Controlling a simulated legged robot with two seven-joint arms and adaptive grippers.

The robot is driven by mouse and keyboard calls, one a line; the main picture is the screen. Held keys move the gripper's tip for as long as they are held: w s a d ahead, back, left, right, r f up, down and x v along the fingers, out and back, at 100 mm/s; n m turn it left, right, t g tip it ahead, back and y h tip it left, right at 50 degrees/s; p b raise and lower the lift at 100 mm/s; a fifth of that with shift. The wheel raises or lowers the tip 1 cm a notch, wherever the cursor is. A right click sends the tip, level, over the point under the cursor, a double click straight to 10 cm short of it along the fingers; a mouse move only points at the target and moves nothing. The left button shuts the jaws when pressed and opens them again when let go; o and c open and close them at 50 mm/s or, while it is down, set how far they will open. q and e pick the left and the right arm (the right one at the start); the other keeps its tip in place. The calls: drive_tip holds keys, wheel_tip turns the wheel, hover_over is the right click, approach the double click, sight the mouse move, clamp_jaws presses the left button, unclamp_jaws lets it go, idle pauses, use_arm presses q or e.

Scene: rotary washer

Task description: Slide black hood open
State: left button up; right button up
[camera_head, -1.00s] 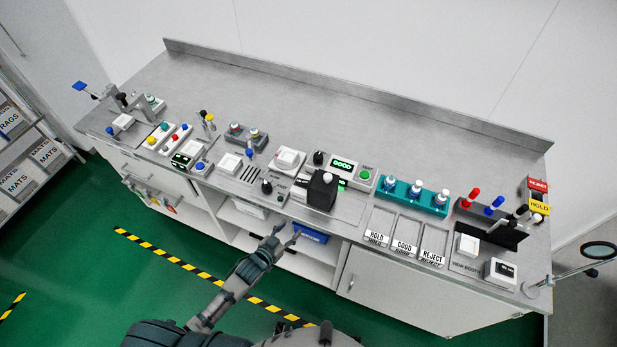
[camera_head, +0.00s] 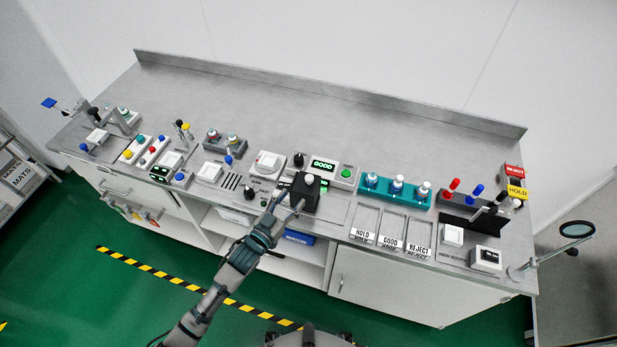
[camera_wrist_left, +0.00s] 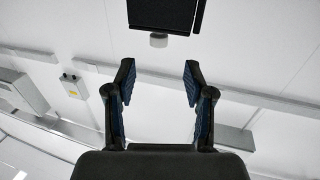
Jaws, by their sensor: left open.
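The black hood (camera_head: 305,194) is a dark box on the bench top in the head view, with a light round knob (camera_head: 309,180) on it. It sits in front of the green GOOD display. My left gripper (camera_head: 287,202) is open and empty at the hood's front left side, its fingertips close to it. Whether they touch cannot be told. In the left wrist view a black box (camera_wrist_left: 162,14), which looks like the hood, is ahead of the open fingers (camera_wrist_left: 159,78), with a pale knob (camera_wrist_left: 158,41) facing them. My right gripper is not in view.
A white block device (camera_head: 268,163) and a small black knob (camera_head: 249,192) stand left of the hood. Teal-based bottles (camera_head: 396,189) and HOLD, GOOD and REJECT trays (camera_head: 392,225) lie to its right. The back of the bench (camera_head: 300,115) is clear.

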sight(307, 182)
use_arm(q)
drive_tip(key=x, duration=1)
drive_tip(key=shift+d, duration=0.15)
clamp_jaws()
